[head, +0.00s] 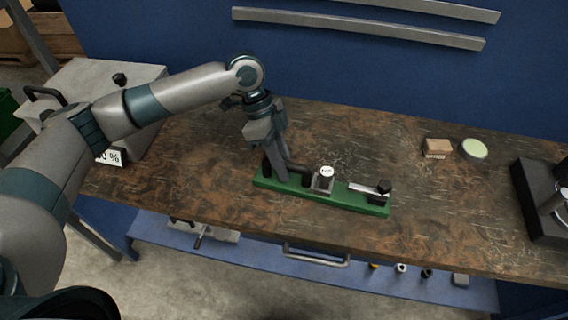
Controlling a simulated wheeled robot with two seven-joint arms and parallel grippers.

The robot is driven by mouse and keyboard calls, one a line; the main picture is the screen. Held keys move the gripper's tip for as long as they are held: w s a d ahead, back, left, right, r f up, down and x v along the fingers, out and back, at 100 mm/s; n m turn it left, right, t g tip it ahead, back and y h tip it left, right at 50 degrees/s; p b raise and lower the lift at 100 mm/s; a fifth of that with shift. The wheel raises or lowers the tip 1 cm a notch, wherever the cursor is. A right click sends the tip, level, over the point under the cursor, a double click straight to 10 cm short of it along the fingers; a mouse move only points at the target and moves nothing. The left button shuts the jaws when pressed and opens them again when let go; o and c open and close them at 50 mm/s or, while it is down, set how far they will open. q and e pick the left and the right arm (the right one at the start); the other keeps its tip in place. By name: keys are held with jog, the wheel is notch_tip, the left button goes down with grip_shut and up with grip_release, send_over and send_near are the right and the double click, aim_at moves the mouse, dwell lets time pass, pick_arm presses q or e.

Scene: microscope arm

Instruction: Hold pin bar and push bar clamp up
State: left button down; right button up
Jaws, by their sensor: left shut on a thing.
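A long green base (335,202) lies on the brown workbench. My left gripper (281,173) reaches down to its left end and is shut on the dark pin bar (299,171) there. The fingers hide part of the bar, so the exact grip is hard to see. A small block with a white round top (326,172) stands mid-base. At the right end is a flat metal bar clamp (362,189) with a black knob (384,187); it looks roughly level. My right gripper is not in view.
A cardboard-coloured block (438,148) and a round pale-green-topped tin (473,150) sit at the back right. A dark device (541,200) stands at the right edge. A grey box (90,90) is at the left. The bench right of the base is clear.

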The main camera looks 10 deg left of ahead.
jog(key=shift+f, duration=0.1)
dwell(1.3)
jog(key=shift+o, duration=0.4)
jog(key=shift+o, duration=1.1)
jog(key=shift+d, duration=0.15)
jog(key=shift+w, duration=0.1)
